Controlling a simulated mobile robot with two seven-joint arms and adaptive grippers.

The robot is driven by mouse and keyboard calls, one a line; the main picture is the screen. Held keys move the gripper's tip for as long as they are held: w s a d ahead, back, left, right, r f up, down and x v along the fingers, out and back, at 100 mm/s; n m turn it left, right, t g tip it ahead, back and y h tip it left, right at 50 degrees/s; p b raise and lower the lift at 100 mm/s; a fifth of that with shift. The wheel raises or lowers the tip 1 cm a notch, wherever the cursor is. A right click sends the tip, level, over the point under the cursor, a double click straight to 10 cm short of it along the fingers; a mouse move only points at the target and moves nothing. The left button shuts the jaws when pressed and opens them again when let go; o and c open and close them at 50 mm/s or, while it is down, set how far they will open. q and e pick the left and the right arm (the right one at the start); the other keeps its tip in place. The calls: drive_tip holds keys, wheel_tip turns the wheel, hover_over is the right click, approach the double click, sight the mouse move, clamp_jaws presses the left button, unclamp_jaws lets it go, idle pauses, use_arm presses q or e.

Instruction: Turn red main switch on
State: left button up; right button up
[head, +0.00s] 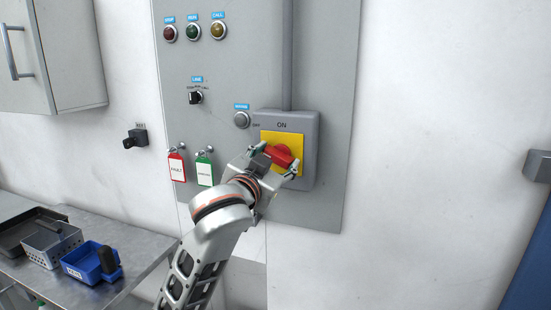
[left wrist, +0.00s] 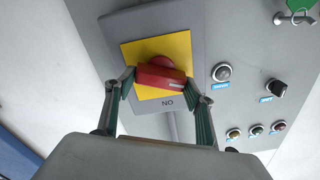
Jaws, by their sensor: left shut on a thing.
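The red main switch (head: 283,154) is a rotary handle on a yellow plate (head: 268,137), mounted on a grey box (head: 309,126) marked ON at the top. My left gripper (head: 278,160) reaches it from below, one finger at each end of the handle, and is shut on it. In the left wrist view, which is upside down, the red handle (left wrist: 160,76) lies nearly crosswise between the fingertips (left wrist: 162,86). A pale mark shows near its right end there. The ON label (left wrist: 167,103) is visible beside the plate. My right gripper is not in view.
The grey panel (head: 225,65) carries lamps, a black selector (head: 195,97) and a round button (head: 241,119). Red (head: 177,167) and green (head: 205,171) tags hang left of my gripper. A metal table (head: 130,245) holds a blue bin (head: 88,264). The wall right of the panel is mostly clear.

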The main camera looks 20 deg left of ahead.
use_arm(q)
drive_tip(key=m, duration=0.6)
drive_tip(key=shift+d+f+m, duration=0.1)
drive_tip(key=shift+m, duration=0.2)
drive_tip(key=m, duration=0.6)
drive_tip(key=shift+f+m, duration=0.15)
drive_tip(key=shift+m, duration=0.15)
drive_tip(key=o, duration=1.1)
drive_tip(key=shift+s, duration=3.8)
